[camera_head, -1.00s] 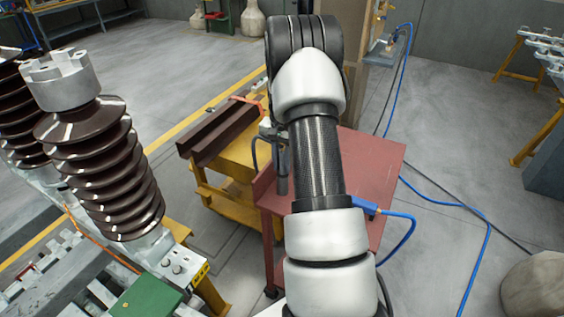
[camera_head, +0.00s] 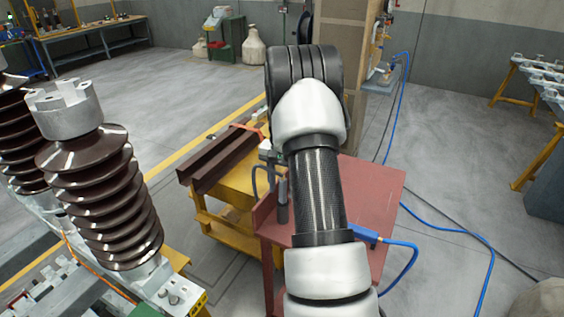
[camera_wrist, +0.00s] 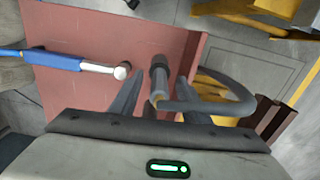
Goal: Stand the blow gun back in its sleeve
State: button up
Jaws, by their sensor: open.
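The blow gun (camera_wrist: 55,62) lies on the red cart top (camera_wrist: 65,100) at the left of the wrist view, with a blue body and a silver tip. In the head view its blue body (camera_head: 366,235) shows just right of my arm. A grey upright tube, which looks like the sleeve (camera_head: 283,200), stands at the cart's left edge. It also shows in the wrist view (camera_wrist: 158,75), between my fingers as seen there; contact cannot be told. My gripper (camera_wrist: 163,78) is open, with nothing visibly held.
A bent grey bar (camera_wrist: 235,92) loops close to my right finger in the wrist view. A yellow cart (camera_head: 232,180) carrying brown beams stands left of the red cart. A blue hose (camera_head: 480,245) trails over the floor at right. Brown ribbed insulators (camera_head: 105,200) stand at left.

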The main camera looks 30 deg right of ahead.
notch_tip(320, 180, up, 15)
jog(key=shift+r+p, duration=0.2)
jog(key=shift+p, duration=0.15)
